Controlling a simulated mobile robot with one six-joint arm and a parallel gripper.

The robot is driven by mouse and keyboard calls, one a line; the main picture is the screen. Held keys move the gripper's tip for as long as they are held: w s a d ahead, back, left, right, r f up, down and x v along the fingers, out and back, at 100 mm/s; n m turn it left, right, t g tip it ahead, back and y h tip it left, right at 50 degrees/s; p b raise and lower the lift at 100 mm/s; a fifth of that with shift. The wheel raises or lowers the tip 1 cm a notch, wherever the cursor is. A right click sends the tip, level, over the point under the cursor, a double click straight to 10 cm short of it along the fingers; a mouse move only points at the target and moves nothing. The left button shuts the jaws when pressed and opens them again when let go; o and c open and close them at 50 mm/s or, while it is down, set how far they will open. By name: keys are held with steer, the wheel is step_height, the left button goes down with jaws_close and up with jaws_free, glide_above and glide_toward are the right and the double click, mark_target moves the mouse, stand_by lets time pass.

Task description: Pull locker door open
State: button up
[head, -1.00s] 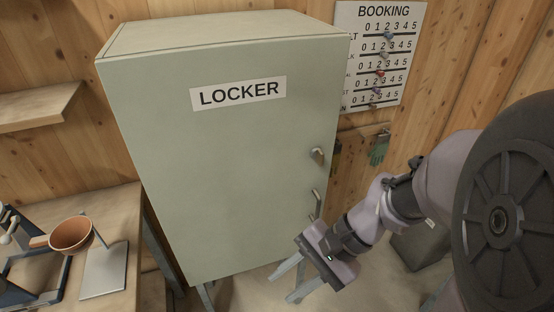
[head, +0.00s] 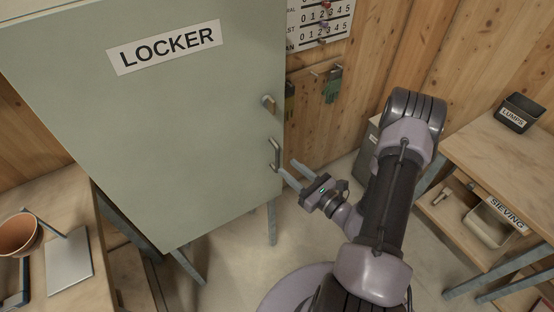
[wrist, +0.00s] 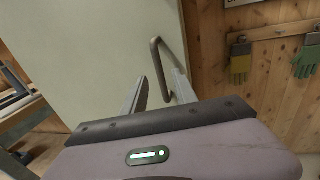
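The grey-green locker (head: 190,110) stands on legs with its door closed. My gripper (head: 288,170) is open, just to the lower right of the handle. In the wrist view the bar handle (wrist: 160,68) appears between and beyond the two spread fingers (wrist: 158,88), close to the right fingertip. I cannot tell whether a finger touches it. The door (wrist: 100,50) fills the left of that view.
A wooden bench with a brown bowl (head: 18,235) and a metal plate (head: 68,262) is at the lower left. On the right is a wooden table (head: 505,150) with a LUMPS box (head: 517,112) and a SIEVING tray (head: 490,224). Gloves (head: 332,86) hang on the wall.

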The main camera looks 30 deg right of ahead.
mark_target(277, 158)
steer(key=x, duration=0.6)
steer(key=shift+w+a+b, duration=0.1)
steer(key=shift+w+b, duration=0.1)
steer(key=shift+b, duration=0.1)
steer(key=shift+c, duration=0.2)
jaws_close()
stand_by(0.8)
